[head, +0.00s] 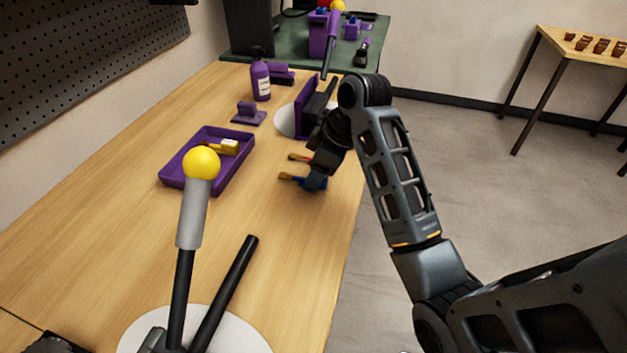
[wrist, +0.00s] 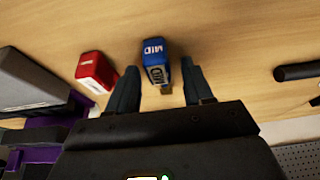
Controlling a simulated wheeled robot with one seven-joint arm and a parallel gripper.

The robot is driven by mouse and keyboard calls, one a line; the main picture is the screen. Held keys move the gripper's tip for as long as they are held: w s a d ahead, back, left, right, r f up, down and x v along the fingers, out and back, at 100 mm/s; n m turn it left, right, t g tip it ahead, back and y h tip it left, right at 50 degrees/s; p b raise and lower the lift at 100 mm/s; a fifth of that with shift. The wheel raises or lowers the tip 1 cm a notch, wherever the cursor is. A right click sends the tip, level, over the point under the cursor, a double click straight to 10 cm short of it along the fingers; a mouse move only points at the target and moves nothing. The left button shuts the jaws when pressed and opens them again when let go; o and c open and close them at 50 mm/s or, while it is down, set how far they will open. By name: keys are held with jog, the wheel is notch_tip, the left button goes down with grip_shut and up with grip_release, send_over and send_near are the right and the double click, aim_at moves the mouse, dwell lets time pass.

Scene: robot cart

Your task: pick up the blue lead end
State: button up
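The blue lead end (wrist: 155,50) lies on the wooden table, and its printed face shows in the wrist view. In the head view it shows as a small blue piece (head: 297,179) with a yellowish tip, partly hidden by my gripper (head: 314,182). In the wrist view my gripper (wrist: 160,66) is open, with one finger on each side of the blue lead end. Gaps show between it and the fingers. The red lead end (wrist: 95,71) lies left of the left finger and also shows in the head view (head: 299,157).
A purple tray (head: 172,183) holding a yellow-tipped item lies left of my gripper. A purple bottle (head: 261,80) and a purple-and-black device (head: 312,108) stand farther back. A yellow-balled pole (head: 193,215) rises in front.

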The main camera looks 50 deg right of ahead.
grip_shut()
jog(key=shift+r, duration=0.1)
dwell(0.3)
jog(key=shift+r, duration=0.55)
jog(key=r, duration=0.1)
jog(key=r+p, duration=0.1)
jog(key=d+r, duration=0.1)
jog(key=r, duration=0.1)
jog(key=shift+s+p, duration=0.25)
jog(key=shift+p, duration=0.1)
jog(key=s+d+r+p, duration=0.3)
jog(key=s+d+r, duration=0.2)
jog(key=d, duration=0.4)
jog(key=shift+s+r, duration=0.3)
jog(key=shift+r, duration=0.05)
